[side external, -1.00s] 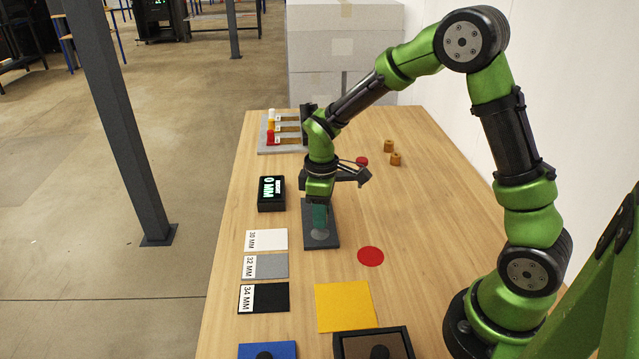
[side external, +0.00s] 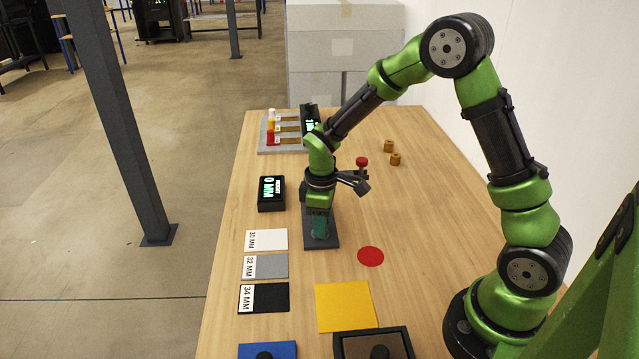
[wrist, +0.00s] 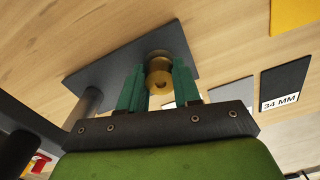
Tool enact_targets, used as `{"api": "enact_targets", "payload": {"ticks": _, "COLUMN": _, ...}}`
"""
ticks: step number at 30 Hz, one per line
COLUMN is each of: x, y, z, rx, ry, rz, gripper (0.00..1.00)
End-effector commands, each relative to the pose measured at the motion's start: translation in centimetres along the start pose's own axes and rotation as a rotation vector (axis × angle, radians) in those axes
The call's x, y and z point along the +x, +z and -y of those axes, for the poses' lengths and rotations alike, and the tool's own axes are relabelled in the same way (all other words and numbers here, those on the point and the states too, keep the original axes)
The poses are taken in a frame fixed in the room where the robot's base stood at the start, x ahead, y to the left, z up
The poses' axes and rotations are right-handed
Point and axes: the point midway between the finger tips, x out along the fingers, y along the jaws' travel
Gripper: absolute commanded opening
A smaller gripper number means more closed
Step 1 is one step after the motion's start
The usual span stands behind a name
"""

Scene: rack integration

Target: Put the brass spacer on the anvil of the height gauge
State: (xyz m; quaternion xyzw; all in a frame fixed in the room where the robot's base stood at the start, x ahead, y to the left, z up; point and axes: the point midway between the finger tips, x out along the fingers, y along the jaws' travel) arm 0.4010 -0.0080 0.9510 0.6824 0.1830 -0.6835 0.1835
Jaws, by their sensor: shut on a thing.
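My gripper (side external: 320,226) is over the grey base plate (side external: 333,240) of the height gauge, with its fingers pointing down. In the wrist view its teal fingers (wrist: 159,88) are shut on the brass spacer (wrist: 160,82), a short cylinder with a hole. The base plate (wrist: 110,75) lies beneath it, and a grey post (wrist: 86,104) rises from the plate. The fingers hide the anvil in the side view, and I cannot tell whether the spacer touches it. The gauge display (side external: 271,193) reads 0 MM.
Two brass-coloured pieces (side external: 392,152) stand at the back right. A red-topped item (side external: 362,162) is behind my gripper. Mats marked 30 (side external: 272,239), 32 (side external: 273,265) and 34 MM (side external: 272,298) lie at front left. A rack (side external: 283,140) stands at the back.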

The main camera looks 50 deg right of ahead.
Motion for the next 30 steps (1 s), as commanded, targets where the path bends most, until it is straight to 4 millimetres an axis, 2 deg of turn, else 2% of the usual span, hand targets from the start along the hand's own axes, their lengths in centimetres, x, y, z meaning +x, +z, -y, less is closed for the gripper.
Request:
{"api": "enact_targets", "payload": {"ticks": 19, "x": 0.62, "y": 0.02, "z": 0.01, "rx": 0.0, "ry": -0.001, "rz": 0.001, "gripper": 0.02}}
{"api": "enact_targets", "payload": {"ticks": 20, "x": 0.6, "y": 0.01, "z": 0.0, "rx": 0.0, "ry": 0.0, "rz": 0.001, "gripper": 0.35}}
{"api": "enact_targets", "payload": {"ticks": 21, "x": 0.59, "y": 0.01, "z": 0.0, "rx": 0.0, "ry": 0.0, "rz": 0.0, "gripper": 0.41}}
{"api": "enact_targets", "payload": {"ticks": 25, "x": 0.58, "y": 0.01, "z": 0.0, "rx": 0.0, "ry": 0.0, "rz": 0.0, "gripper": 0.61}}
{"api": "enact_targets", "payload": {"ticks": 30, "x": 0.58, "y": 0.01, "z": -0.01, "rx": 0.0, "ry": 0.0, "rz": 0.0, "gripper": 0.62}}
